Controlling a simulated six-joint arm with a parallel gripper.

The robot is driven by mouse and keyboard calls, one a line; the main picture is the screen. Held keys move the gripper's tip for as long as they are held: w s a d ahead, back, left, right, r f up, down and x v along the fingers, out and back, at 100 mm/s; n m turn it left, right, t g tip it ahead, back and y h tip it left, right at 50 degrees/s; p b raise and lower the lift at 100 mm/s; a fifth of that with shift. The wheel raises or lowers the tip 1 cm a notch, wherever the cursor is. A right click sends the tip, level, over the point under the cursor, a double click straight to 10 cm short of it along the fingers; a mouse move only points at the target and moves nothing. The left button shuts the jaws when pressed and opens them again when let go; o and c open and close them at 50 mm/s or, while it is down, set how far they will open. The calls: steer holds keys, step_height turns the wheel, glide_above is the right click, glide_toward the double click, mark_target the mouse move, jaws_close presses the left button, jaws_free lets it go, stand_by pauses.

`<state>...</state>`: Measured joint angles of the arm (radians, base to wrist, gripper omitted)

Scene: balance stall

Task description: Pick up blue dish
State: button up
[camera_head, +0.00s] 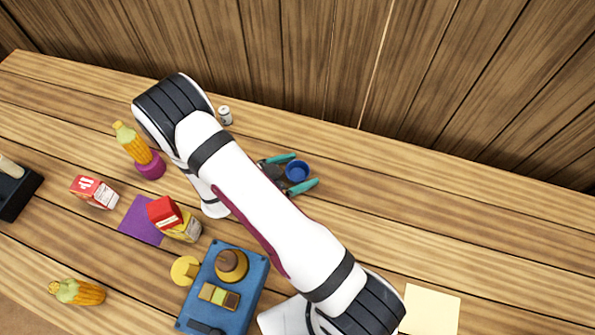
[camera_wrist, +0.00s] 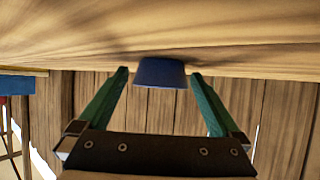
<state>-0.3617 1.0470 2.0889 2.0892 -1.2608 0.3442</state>
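The blue dish (camera_head: 297,171) is a small round dish on the wooden table, right of my arm in the head view. In the wrist view the blue dish (camera_wrist: 160,72) shows near the fingertips, against the table surface at the top of the picture. My gripper (camera_head: 305,168) has two teal fingers, one on each side of the dish. In the wrist view my gripper (camera_wrist: 160,78) is open, with small gaps between its fingertips and the dish. I cannot tell whether either finger touches it.
A bottle (camera_head: 134,143) on a purple stand, cartons (camera_head: 94,192) and a purple mat (camera_head: 141,221) lie left. A blue scale (camera_head: 217,311) is in front. A pale yellow square (camera_head: 430,309) lies front right. The table's right side is clear.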

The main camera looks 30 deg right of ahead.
steer(key=c, duration=1.2)
steer(key=shift+r, duration=0.1)
steer(key=shift+c, duration=0.2)
